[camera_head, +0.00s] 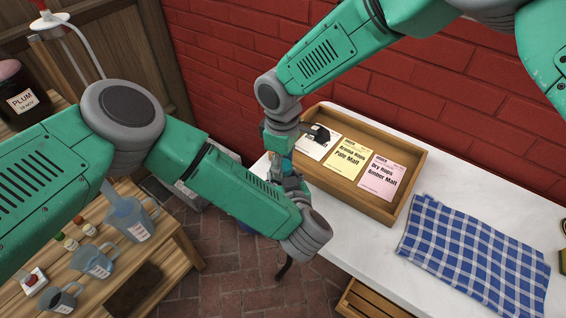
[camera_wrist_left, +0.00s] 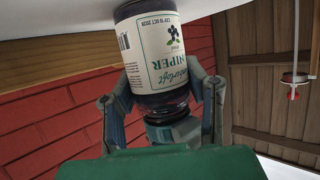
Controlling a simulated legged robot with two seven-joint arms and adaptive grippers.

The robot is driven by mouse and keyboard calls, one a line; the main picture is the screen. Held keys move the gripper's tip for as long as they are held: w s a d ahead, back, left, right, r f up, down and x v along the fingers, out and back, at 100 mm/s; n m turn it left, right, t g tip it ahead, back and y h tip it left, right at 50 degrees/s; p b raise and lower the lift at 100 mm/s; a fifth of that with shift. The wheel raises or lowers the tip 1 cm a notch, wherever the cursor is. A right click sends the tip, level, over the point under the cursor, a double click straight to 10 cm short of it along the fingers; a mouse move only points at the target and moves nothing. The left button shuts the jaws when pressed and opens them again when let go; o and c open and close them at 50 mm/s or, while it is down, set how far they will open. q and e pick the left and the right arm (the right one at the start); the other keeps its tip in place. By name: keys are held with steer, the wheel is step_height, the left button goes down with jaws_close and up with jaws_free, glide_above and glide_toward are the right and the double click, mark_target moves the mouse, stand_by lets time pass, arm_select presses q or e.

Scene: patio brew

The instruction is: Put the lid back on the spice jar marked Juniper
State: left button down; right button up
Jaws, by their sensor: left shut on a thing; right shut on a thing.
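The spice jar (camera_wrist_left: 165,60) shows large in the left wrist view, with a dark body and a pale label whose visible letters end in "NIPER". My left gripper (camera_wrist_left: 165,110) has one finger on each side of the jar's dark, narrower end and is shut on it. In the head view my left gripper (camera_head: 291,182) is mostly behind my own arm, and the jar cannot be made out. My right gripper (camera_head: 290,150) is just above it, close to the tray's left end. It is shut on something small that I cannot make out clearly. The lid is not clearly visible.
A wooden tray (camera_head: 409,184) with several seed-style packets stands on the white table (camera_head: 375,245) against the brick wall. A blue checked cloth (camera_head: 475,255) lies at right. Measuring jugs (camera_head: 97,262) and a Plum jar (camera_head: 25,100) are on wooden shelving at left.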

steer(key=shift+w+m, duration=0.1)
steer(key=shift+m, duration=0.6)
steer(key=o, duration=1.3)
steer(key=shift+a, duration=0.1)
steer(key=shift+r, duration=2.3)
steer(key=shift+r+n, duration=1.75)
steer(key=shift+n, duration=0.05)
steer(key=shift+c, duration=0.4)
